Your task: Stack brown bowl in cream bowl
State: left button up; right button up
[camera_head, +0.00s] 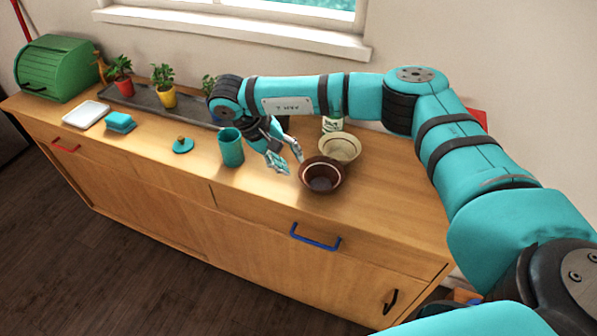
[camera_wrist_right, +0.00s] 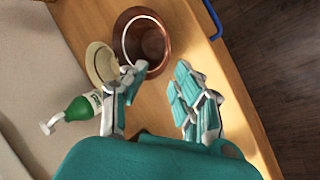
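The brown bowl (camera_head: 322,176) stands upright on the wooden counter near its front edge, and it also shows in the right wrist view (camera_wrist_right: 150,42). The cream bowl (camera_head: 341,147) stands upright just behind it; in the right wrist view the cream bowl (camera_wrist_right: 100,66) is partly hidden by a finger. My right gripper (camera_head: 287,163) is open and empty, just left of the brown bowl. In the right wrist view the two fingers of my right gripper (camera_wrist_right: 158,82) are spread apart, with bare counter between them. My left gripper is out of view.
A teal cup (camera_head: 231,148) stands left of my right gripper, with a teal lid (camera_head: 183,146) further left. A green bottle (camera_wrist_right: 79,108) stands behind the cream bowl. Potted plants (camera_head: 163,86) stand on a dark tray. Counter right of the bowls is clear.

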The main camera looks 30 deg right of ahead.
jog(key=b+v, duration=0.1)
jog(key=v, duration=0.5)
jog(key=shift+f, duration=0.1)
